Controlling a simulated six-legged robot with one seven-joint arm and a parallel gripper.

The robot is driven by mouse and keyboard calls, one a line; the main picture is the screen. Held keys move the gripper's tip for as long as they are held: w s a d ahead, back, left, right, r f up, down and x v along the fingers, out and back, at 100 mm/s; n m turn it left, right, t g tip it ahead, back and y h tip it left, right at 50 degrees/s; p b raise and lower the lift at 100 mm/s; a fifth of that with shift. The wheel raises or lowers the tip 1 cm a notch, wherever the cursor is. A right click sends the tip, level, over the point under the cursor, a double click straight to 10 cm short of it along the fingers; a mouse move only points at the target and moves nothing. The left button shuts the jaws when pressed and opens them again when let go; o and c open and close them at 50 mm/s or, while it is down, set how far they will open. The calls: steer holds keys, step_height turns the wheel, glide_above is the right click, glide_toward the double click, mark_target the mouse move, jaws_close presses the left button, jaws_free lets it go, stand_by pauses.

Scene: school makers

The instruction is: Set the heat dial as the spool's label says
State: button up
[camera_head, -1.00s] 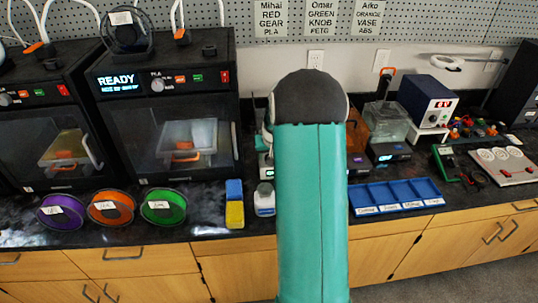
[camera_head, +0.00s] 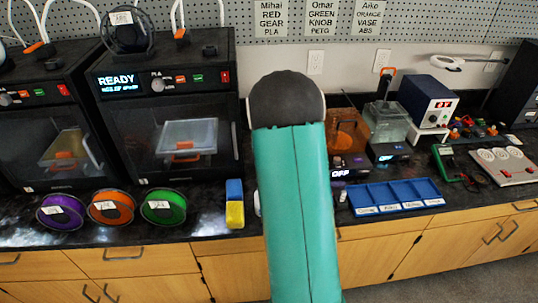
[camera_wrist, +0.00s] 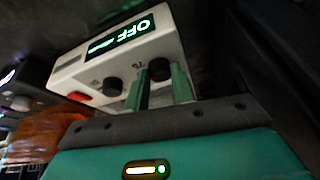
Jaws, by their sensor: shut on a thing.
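A white control box (camera_wrist: 165,45) with a lit display reading OFF (camera_wrist: 120,35) fills the upper wrist view, seen upside down. It has two black dials, a left one (camera_wrist: 113,86) and a right one (camera_wrist: 159,69). Their small markings are too blurred to read. My gripper (camera_wrist: 158,88) has its green fingers on either side of the right dial and is shut on it. Purple (camera_head: 62,211), orange (camera_head: 110,207) and green (camera_head: 163,206) spools carry labels too small to read.
A black spool (camera_head: 128,32) labelled ABS sits on the right printer (camera_head: 165,105). A blue divided tray (camera_head: 395,195) lies right of my arm. An orange-brown object (camera_head: 347,130) stands behind the box. A red switch (camera_wrist: 78,97) is on the box. Dark equipment is close at the wrist view's right.

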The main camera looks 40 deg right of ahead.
steer(key=shift+a+m+g, duration=0.1)
steer(key=shift+m+g, duration=0.2)
steer(key=shift+m, duration=0.8)
steer(key=o, duration=1)
steer(key=shift+h, duration=0.3)
steer(key=v, duration=1.3)
steer(key=shift+s+r, duration=0.1)
steer(key=shift+r, duration=0.25)
